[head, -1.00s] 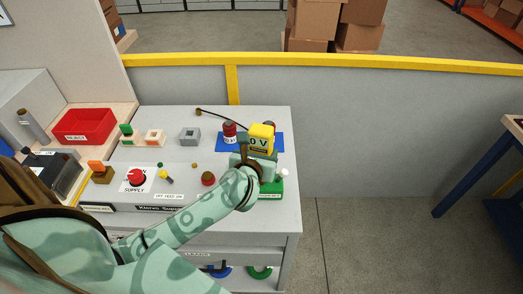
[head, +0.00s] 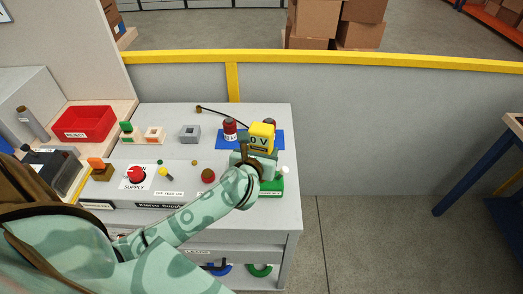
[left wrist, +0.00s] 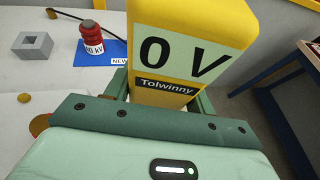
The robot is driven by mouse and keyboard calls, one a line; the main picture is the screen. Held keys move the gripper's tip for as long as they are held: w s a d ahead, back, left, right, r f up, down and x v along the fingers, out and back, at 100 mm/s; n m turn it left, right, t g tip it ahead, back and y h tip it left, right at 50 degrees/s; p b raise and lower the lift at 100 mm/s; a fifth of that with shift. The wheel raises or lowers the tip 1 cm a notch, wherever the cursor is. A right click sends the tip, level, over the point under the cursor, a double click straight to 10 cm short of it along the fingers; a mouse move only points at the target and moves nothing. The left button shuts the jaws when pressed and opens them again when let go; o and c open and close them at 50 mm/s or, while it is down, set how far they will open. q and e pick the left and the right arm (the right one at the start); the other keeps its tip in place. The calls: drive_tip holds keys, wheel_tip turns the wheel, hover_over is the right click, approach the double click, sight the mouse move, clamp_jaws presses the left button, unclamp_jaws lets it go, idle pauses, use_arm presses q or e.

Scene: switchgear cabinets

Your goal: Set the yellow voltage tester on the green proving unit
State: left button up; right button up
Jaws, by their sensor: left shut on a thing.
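The yellow voltage tester (head: 262,131) shows "0 V" and stands upright in my left gripper (head: 259,154), which is shut on it. In the left wrist view the tester (left wrist: 188,40) fills the upper middle, with its "Tolwinny" label facing me, between the fingers (left wrist: 165,95). The green proving unit (head: 272,187) sits at the right edge of the bench top, partly hidden behind my left gripper and wrist. The tester appears above or just behind the unit; I cannot tell whether they touch. My right gripper is not in view.
A blue mat (head: 224,138) holds a red "kV" cylinder (head: 230,130), close to the left of the tester. A grey square block (head: 190,134), a red reject tray (head: 85,123) and a supply panel with a red knob (head: 136,173) lie further left. A yellow rail (head: 330,61) runs behind the bench.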

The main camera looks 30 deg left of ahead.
sight(259, 138)
use_arm(q)
drive_tip(key=shift+f, duration=0.35)
idle(0.3)
idle(0.8)
wheel_tip(259, 138, up, 7)
drive_tip(key=p, duration=0.6)
drive_tip(key=shift+r, duration=0.1)
drive_tip(key=shift+w, duration=0.15)
idle(1.0)
